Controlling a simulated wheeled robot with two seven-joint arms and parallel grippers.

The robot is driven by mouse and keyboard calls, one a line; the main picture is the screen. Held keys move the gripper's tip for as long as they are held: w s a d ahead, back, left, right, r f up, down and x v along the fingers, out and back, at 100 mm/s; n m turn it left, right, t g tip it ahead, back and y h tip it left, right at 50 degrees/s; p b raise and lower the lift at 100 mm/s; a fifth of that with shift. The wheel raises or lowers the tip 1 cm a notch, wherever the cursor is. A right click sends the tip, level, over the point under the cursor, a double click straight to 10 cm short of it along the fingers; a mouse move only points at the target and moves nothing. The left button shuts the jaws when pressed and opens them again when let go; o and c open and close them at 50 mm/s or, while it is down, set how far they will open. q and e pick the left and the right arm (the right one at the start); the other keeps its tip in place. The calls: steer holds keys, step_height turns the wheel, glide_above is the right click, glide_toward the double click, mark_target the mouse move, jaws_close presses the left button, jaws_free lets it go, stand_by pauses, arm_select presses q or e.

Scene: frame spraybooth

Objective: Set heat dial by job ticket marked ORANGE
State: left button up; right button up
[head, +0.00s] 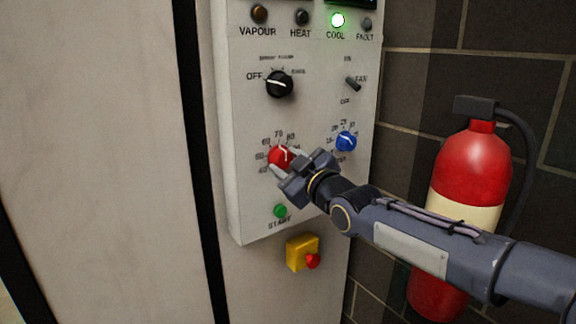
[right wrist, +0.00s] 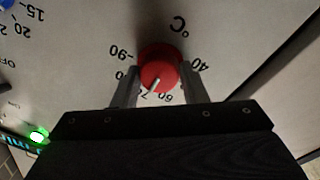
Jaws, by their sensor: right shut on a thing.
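The red heat dial (head: 279,156) sits low on the pale control panel, inside a ring of numbers with a °C mark. My right gripper (head: 287,161) is shut on the dial, with one finger on each side of it. In the right wrist view the dial (right wrist: 158,68) lies between the two fingertips. Its white pointer line points close to the 70 mark; a finger partly covers a number beside it. No job ticket shows in either view. My left gripper is not in view.
The panel (head: 240,190) also carries a black knob (head: 279,84), a FAN switch (head: 353,84), a blue dial (head: 346,141) and a green START button (head: 280,211). The COOL lamp (head: 338,20) glows green. Below is a yellow box with a red button (head: 313,261). A fire extinguisher (head: 472,165) stands right, behind my arm.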

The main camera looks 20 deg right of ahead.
steer(key=o, duration=1)
steer(key=v, duration=0.8)
steer(key=shift+p, duration=0.4)
